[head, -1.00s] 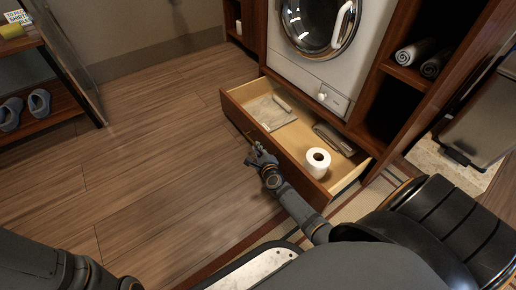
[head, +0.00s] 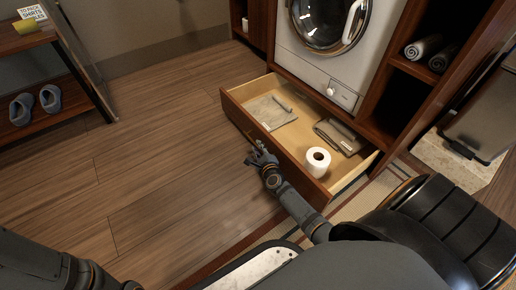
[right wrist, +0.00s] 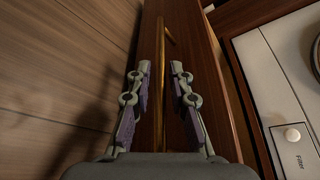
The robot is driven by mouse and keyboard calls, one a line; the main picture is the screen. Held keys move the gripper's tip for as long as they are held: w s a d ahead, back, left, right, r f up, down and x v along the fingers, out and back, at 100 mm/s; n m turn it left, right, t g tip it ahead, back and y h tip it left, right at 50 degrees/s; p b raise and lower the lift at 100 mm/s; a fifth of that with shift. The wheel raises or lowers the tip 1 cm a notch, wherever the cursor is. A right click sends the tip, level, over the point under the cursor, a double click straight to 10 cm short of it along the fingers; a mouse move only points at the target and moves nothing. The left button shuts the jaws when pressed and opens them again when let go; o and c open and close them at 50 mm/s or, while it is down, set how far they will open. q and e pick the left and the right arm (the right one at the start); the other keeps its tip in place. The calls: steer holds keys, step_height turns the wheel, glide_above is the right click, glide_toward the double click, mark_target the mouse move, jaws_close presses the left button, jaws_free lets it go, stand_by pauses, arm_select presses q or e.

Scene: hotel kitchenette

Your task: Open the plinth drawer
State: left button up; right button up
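The plinth drawer (head: 232,110) is pulled well out from under the white washing machine. Its wooden front also shows in the right wrist view (right wrist: 193,50). A thin brass handle (right wrist: 161,55) runs along that front. My right gripper (head: 261,152) is at the drawer front. In the right wrist view its two fingers (right wrist: 161,72) stand apart, one on each side of the handle bar, with visible gaps; I see no clear contact. Of my left arm only a part shows at lower left in the head view; its gripper is out of sight.
The drawer holds a toilet roll (head: 317,161), a grey folded cloth (head: 338,136) and a flat grey item (head: 270,111). The washing machine (head: 308,72) stands above. A shelf with slippers (head: 50,98) is at left. The wooden floor before the drawer is clear.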

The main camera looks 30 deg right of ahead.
steer(key=shift+o, duration=0.7)
steer(key=v, duration=1.2)
